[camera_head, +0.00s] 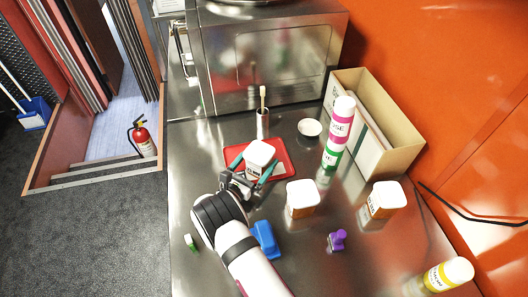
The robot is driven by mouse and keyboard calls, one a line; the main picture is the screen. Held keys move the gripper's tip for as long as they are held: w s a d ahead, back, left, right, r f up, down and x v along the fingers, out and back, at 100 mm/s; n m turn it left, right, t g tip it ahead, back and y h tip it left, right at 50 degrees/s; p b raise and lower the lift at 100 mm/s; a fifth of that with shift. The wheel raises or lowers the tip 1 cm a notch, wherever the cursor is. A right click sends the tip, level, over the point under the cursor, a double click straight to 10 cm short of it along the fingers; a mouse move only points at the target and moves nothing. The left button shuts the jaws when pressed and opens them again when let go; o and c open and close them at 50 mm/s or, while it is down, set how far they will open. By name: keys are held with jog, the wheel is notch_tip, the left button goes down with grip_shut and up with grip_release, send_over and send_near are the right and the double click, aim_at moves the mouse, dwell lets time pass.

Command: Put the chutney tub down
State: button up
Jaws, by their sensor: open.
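A white-lidded tub (259,152) with a pale side and dark print stands upright on the red mat (284,166). I take it as the chutney tub, but its label is too small to read. My gripper (252,169) is open, with one finger on each side of this tub's lower part. Whether the fingers touch the tub cannot be told. The gripper hides the tub's near base and the mat's near left part.
Two orange-labelled tubs (302,198) (382,201) stand to the right. Near them are a blue object (265,239), purple object (337,240), pink-and-green bottle (338,132), yellow bottle (449,273), small white bowl (309,128), metal cup (263,124) and cardboard box (398,158).

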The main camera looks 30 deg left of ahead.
jog(key=r, duration=0.3)
jog(key=s+r, duration=0.1)
jog(key=r, duration=0.3)
jog(key=shift+s, duration=0.2)
jog(key=w+d+r+m+g+h, duration=0.1)
jog(key=d+r+m+g+h, duration=0.3)
jog(key=d, duration=0.5)
jog(key=w+d+r+m+g+h, duration=0.1)
jog(key=d+r+m+g+h, duration=0.15)
jog(key=d+m, duration=0.5)
jog(key=d+r+m+g+h, duration=0.2)
jog(key=d+r+m+h, duration=0.2)
jog(key=d, duration=0.6)
jog(key=s+d+r+m+g+y, duration=0.25)
jog(key=s+d+m+g, duration=0.75)
jog(key=s+d+m, duration=0.5)
jog(key=s+a+f+m+y, duration=0.1)
jog(key=s+a+m+y, duration=0.5)
jog(key=s+m+y, duration=0.3)
jog(key=s+m, duration=0.2)
jog(key=s, duration=0.1)
jog(key=shift+s+y, duration=0.35)
jog(key=shift+y, duration=0.05)
